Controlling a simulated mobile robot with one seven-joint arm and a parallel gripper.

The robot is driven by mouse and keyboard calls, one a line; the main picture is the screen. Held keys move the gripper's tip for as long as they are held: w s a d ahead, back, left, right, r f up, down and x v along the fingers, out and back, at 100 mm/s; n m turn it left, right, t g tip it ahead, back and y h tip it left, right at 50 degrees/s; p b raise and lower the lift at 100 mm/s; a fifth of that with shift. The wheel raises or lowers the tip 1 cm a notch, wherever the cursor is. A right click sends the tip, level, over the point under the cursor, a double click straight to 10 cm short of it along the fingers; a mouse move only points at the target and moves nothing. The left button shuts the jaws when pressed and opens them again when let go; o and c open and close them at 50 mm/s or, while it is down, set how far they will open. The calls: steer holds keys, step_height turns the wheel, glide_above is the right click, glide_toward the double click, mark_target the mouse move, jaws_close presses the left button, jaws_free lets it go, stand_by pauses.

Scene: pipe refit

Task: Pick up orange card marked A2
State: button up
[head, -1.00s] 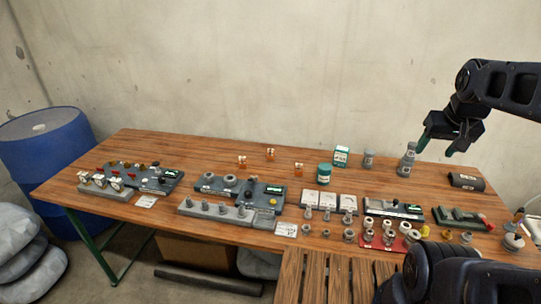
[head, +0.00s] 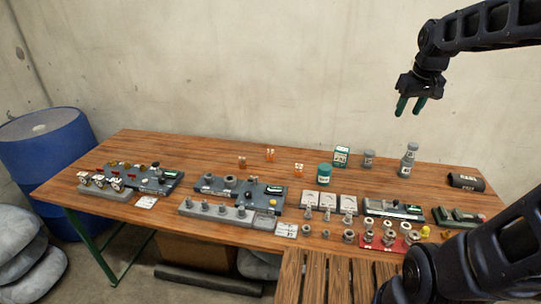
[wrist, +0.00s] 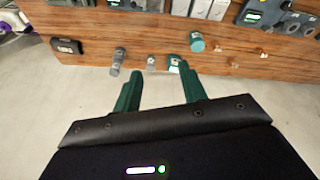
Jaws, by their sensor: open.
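Three small orange cards stand near the back middle of the wooden table: a left one (head: 242,161), a middle one (head: 270,154) and a right one (head: 298,168). Their markings are too small to read, so I cannot tell which is A2. In the wrist view, small orange pieces show faintly at the upper right, near the table edge. My gripper (head: 411,106) is open and empty, with green fingers pointing down, high above the right part of the table. It is well to the right of the cards. It also shows in the wrist view (wrist: 160,70).
A teal jar (head: 324,174), a green-white box (head: 341,156), a grey canister (head: 368,159) and a grey bottle (head: 408,160) stand between the cards and my gripper's side. Grey fixtures (head: 240,188) and several fittings fill the front. A concrete wall is behind.

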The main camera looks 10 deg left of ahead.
steer(key=w+a+n, duration=0.4)
steer(key=w+a, duration=0.5)
steer(key=w, duration=0.5)
steer(key=n+g, duration=0.4)
steer(key=n, duration=0.7)
glide_above(270, 151)
step_height(270, 151, down, 32)
steer(key=shift+w+a+f, duration=0.15)
steer(key=shift+w+f, duration=0.25)
steer(key=shift+f, duration=0.1)
step_height(270, 151, down, 10)
steer(key=shift+f, duration=0.1)
jaws_close()
